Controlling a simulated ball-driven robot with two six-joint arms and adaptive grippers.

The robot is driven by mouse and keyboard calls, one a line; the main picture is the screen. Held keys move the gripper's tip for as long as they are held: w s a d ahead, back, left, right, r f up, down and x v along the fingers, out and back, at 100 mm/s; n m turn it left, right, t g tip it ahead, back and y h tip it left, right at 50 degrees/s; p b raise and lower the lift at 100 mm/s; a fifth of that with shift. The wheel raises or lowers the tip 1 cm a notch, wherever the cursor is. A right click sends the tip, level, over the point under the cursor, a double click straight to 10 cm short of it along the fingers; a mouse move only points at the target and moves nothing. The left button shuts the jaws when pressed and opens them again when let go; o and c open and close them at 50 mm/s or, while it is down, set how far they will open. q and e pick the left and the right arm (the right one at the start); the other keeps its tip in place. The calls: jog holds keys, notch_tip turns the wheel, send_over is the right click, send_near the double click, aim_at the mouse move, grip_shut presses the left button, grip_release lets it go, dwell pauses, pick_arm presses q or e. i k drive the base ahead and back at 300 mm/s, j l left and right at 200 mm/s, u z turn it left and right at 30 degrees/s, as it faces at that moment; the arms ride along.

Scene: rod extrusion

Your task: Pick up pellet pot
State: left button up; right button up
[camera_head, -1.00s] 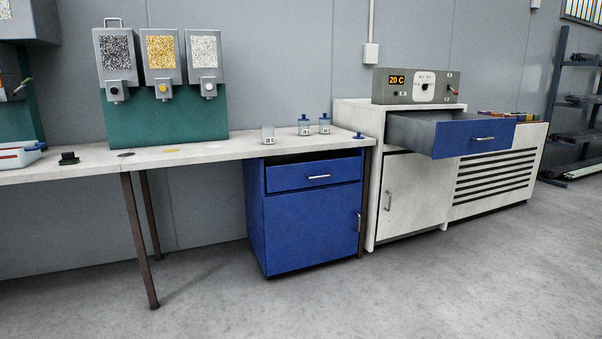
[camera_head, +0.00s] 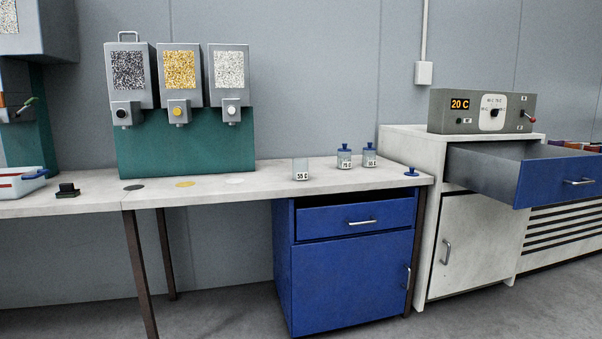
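An open clear pot (camera_head: 300,170) with a label that seems to read 55 C stands upright on the white bench (camera_head: 245,185), right of its middle. A second pot (camera_head: 344,158) with a blue lid and a 75 C label stands to its right. A third pot (camera_head: 370,156) with a blue lid stands beside that one; its label is too small to read surely. A loose blue lid (camera_head: 411,171) lies near the bench's right end. Neither of my grippers is in view.
Three pellet dispensers (camera_head: 180,78) stand on a green block at the bench's back left. A grey-lined blue drawer (camera_head: 556,182) sticks out of the white cabinet (camera_head: 405,136) at right, under a 20 C control box (camera_head: 483,111). Floor shows in front.

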aim_at(300, 164)
jog(key=i+j+u, duration=0.1)
jog(key=i, duration=0.4)
jog(key=i+j, duration=0.25)
jog(key=i, duration=0.3)
jog(key=j+u, duration=0.05)
